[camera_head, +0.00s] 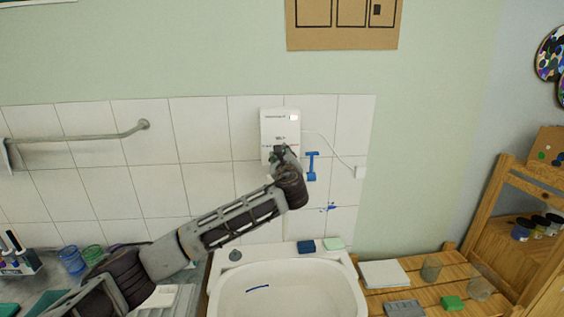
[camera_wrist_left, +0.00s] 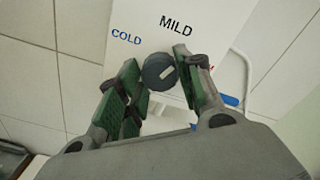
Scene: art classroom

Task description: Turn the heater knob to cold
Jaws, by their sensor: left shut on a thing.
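In the head view the gripper hides the knob. My right gripper is out of view.
A blue squeegee-like tool (camera_head: 312,166) hangs just right of the heater, near a white cable (camera_head: 331,146). A towel rail (camera_head: 85,138) is at left; a wooden bench (camera_head: 418,272) stands at right.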

